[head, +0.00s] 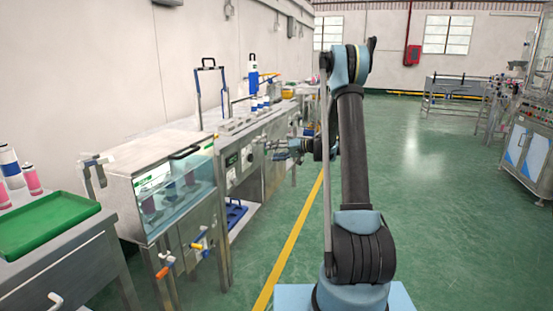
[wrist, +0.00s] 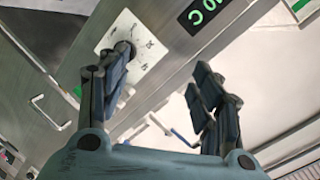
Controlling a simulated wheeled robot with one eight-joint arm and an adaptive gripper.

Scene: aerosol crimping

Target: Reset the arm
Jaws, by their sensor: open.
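My gripper (wrist: 163,95) is open, with its two dark fingers spread apart and nothing between them in the wrist view. Beyond the left finger is a white dial plate (wrist: 130,45) on a steel machine front, with a black knob partly hidden by the fingertip. A green digital display (wrist: 205,12) sits to the upper right of it. In the head view my gripper (head: 270,150) reaches left from my arm, close to the front panel of the steel bench. I cannot tell whether a fingertip touches the knob.
A steel water bath with a clear front (head: 178,190) stands at the left, its taps sticking out below. A green tray (head: 45,222) lies on the near-left table with pink-and-white cans (head: 31,178) behind it. Green floor (head: 430,200) to the right of my arm is clear.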

